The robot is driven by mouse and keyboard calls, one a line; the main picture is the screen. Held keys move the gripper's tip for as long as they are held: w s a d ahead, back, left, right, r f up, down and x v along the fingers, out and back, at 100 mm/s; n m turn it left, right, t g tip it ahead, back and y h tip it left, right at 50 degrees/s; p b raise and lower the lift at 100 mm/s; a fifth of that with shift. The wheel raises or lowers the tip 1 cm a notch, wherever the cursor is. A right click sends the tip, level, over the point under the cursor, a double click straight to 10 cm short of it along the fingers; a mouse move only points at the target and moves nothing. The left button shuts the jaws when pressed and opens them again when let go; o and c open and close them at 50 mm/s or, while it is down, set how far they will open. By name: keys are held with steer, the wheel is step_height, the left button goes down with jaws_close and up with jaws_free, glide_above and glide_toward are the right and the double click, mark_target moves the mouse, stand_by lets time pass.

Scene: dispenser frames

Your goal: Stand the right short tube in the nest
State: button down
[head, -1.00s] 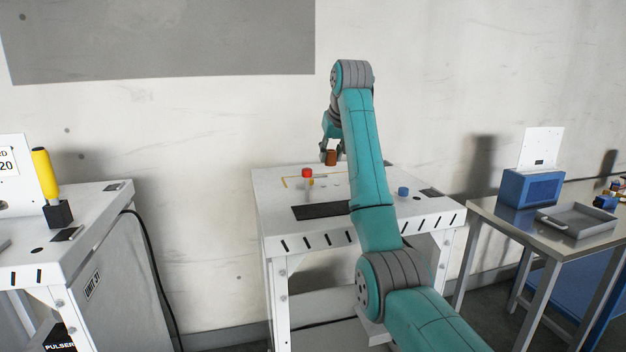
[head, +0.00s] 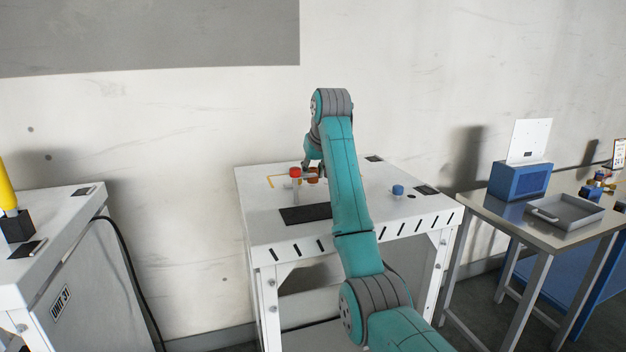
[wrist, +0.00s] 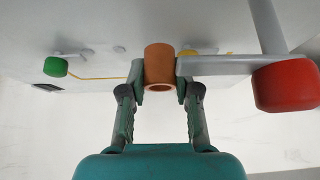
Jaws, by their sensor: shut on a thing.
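An orange-brown tube (wrist: 160,66) is upright between the fingers of my gripper (wrist: 160,90) in the wrist view. The gripper is shut on it. In the head view the tube (head: 313,174) is beside the red-capped post (head: 295,172), low over the white table; I cannot tell whether it touches anything below. In the wrist view a grey bar (wrist: 222,66) runs from beside the tube to the red cap (wrist: 285,85). I cannot make out the nest for certain; the arm and tube cover part of that area.
A blue-capped piece (head: 398,190) stands to the right on the white table (head: 258,222). A dark mat (head: 303,215) lies at its front. A green cap (wrist: 55,66) and a yellow piece (wrist: 188,53) show in the wrist view. A side table right holds a grey tray (head: 566,213).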

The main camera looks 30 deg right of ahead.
steer(key=shift+f, duration=1.15)
steer(key=shift+f, duration=0.1)
steer(key=c, duration=0.8)
jaws_free()
steer(key=shift+c, duration=0.2)
